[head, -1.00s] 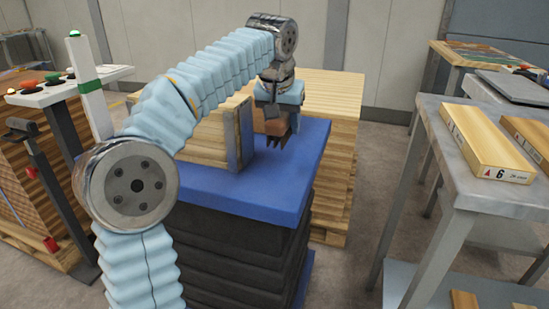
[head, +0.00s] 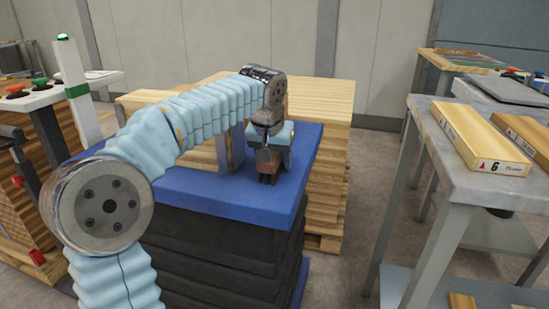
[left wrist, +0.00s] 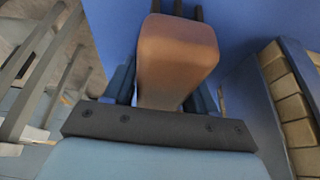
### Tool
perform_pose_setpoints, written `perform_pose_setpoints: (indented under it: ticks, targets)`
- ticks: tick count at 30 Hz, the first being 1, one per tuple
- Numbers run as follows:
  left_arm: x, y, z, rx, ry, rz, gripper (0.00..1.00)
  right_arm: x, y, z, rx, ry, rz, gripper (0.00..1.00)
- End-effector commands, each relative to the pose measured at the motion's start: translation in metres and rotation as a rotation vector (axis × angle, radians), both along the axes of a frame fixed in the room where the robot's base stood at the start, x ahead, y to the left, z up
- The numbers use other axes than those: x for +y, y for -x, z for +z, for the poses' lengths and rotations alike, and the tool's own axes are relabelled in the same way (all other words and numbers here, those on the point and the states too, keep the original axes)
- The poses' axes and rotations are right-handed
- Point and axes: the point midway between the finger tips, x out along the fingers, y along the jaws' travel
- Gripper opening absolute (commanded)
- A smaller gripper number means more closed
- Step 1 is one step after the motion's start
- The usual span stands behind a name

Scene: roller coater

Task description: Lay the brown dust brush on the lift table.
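The brown dust brush (head: 270,167) is in my left gripper (head: 268,160), over the blue top of the lift table (head: 217,192). In the left wrist view the brush's brown body (left wrist: 178,52) sits between the two dark fingers of my left gripper (left wrist: 165,95), which are shut on it. Several dark prongs show at its far end, against the blue top. The brush is low, at or just above the surface; I cannot tell whether it touches. My right gripper is not in view.
An upright grey-edged wooden piece (head: 232,150) stands on the lift table just left of my gripper. Pallets of wooden boards (head: 325,120) stand behind. A grey bench (head: 450,170) with wooden blocks (head: 480,138) is to the right. The table top's front right is clear.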

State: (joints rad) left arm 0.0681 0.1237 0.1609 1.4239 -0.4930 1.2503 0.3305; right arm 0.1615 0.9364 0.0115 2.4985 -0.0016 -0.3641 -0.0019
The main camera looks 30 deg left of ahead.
Motion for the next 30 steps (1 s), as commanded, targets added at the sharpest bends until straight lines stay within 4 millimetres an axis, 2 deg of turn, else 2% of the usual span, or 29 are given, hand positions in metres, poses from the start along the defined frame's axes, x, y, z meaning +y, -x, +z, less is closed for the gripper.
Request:
perform_pose_setpoints:
  ticks: [1,3,11,14,17,24,30]
  targets:
    - [0.0,0.0,0.0,0.0,0.0,0.0,0.64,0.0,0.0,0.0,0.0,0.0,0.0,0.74]
    - [0.0,0.0,0.0,0.0,0.0,0.0,0.74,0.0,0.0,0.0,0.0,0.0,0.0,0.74]
    - [0.0,0.0,0.001,0.0,0.0,0.0,0.74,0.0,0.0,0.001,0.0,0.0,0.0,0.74]
    - [0.0,0.001,0.007,-0.001,0.0,0.0,0.74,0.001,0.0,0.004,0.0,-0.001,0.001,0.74]
    - [-0.002,0.006,0.022,-0.003,0.0,0.0,0.74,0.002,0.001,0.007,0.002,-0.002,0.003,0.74]
    - [-0.007,0.027,0.075,-0.004,0.0,0.0,0.74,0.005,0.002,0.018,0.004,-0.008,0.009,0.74]
    - [-0.01,0.04,0.105,-0.001,-0.001,-0.001,0.74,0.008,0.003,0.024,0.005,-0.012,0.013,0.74]
